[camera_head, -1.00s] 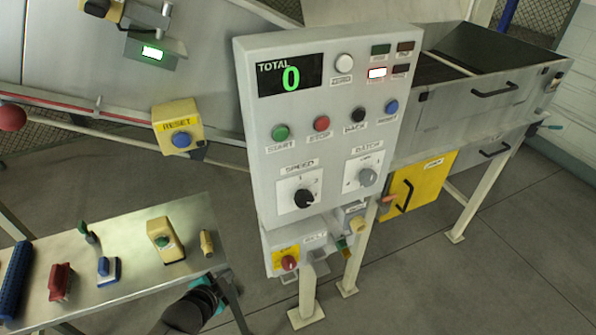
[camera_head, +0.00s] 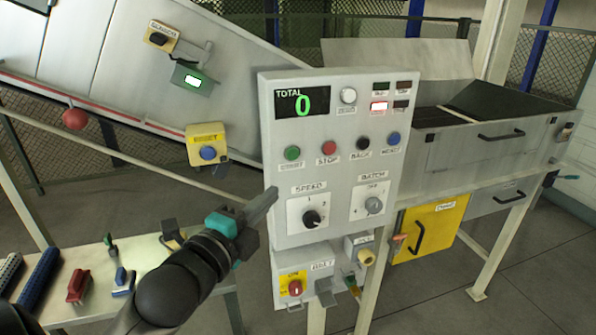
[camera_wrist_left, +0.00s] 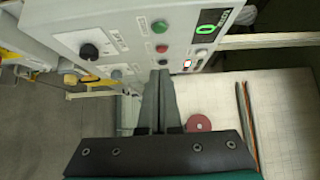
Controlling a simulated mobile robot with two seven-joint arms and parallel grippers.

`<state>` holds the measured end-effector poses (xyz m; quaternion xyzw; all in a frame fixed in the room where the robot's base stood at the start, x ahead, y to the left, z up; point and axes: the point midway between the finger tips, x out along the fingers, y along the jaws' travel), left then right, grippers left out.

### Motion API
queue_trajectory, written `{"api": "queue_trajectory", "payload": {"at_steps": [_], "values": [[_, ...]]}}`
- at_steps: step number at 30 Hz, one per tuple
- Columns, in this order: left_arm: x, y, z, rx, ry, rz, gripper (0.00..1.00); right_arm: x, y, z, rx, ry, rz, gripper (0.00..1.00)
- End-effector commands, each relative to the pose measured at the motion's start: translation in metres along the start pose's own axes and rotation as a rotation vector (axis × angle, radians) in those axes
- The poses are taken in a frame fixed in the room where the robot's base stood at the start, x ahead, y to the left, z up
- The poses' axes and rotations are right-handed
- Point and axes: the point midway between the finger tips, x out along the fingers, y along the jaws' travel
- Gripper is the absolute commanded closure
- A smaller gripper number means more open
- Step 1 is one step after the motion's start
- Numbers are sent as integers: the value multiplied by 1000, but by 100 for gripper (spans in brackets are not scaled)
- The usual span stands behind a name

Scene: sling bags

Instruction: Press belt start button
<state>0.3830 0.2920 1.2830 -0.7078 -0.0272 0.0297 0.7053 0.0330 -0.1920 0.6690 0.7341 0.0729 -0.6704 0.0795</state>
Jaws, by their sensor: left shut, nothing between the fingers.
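The control panel (camera_head: 340,120) carries a row of buttons under its TOTAL display: a green START button (camera_head: 292,153), a red STOP button (camera_head: 328,148), then black and blue ones. The green button also shows in the left wrist view (camera_wrist_left: 160,27), just beyond the red one (camera_wrist_left: 162,48). My left gripper (camera_head: 270,195) is shut and empty, near the panel's left edge and lower in the picture than START. In the left wrist view its closed fingertips (camera_wrist_left: 160,74) point toward the panel, apart from the green button. My right gripper is not in view.
Below the panel is a small box with a red knob (camera_head: 295,287) on yellow. A yellow box with a blue reset button (camera_head: 208,153) stands left of the panel. A metal table (camera_head: 75,258) with several small tools is at lower left.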

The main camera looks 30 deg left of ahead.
Motion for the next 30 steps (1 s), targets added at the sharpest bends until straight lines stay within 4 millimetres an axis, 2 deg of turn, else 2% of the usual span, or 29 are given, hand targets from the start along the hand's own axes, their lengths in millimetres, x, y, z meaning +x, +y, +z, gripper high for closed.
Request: {"api": "queue_trajectory", "payload": {"at_steps": [11, 16, 30], "values": [[0, -2, -1, 5, 2, -5, 100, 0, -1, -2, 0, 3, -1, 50], [7, -3, -1, 4, 2, -7, 100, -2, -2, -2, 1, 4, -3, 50], [68, -4, 0, 2, 1, -7, 100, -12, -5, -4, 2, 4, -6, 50]]}}
